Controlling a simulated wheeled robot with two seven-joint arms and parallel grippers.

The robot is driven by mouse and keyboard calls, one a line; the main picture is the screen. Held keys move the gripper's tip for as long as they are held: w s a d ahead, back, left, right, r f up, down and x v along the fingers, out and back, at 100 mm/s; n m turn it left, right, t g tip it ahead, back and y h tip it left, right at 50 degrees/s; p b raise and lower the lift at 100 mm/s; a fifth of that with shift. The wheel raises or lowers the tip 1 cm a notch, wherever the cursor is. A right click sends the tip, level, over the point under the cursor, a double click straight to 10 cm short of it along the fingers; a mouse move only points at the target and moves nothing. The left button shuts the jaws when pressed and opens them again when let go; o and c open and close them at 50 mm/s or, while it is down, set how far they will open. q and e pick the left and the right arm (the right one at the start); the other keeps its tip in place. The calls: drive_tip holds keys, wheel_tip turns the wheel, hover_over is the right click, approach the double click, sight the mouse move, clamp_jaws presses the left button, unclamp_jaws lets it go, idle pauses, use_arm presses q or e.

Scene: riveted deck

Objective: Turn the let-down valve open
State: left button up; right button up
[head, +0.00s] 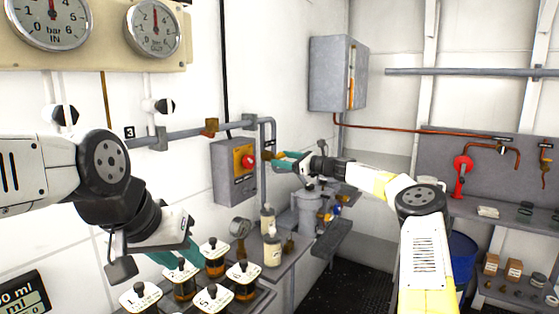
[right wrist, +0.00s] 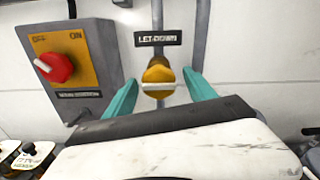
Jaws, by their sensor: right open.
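The let-down valve (right wrist: 158,78) is a small brass-yellow fitting on a vertical grey pipe, under a dark LET-DOWN label (right wrist: 158,39). A pale bar lies roughly level across its front in the right wrist view. The valve also shows small in the head view (head: 267,155). My right gripper (right wrist: 160,92) is open, with one teal finger on each side of the valve; I cannot tell whether either touches it. It also shows in the head view (head: 284,159). My left gripper (head: 172,256) is low at the left near several bottles, its fingertips partly hidden.
A grey switch box (head: 234,170) with a red knob is mounted left of the valve. Several bottles with white tops (head: 214,250) stand below. Two gauges (head: 153,28) hang at upper left. A grey cabinet (head: 338,75) is on the wall at the back.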

drive_tip(key=shift+w+a, duration=0.1)
drive_tip(key=shift+a, duration=0.1)
drive_tip(key=shift+c, duration=0.5)
drive_tip(key=c, duration=1.3)
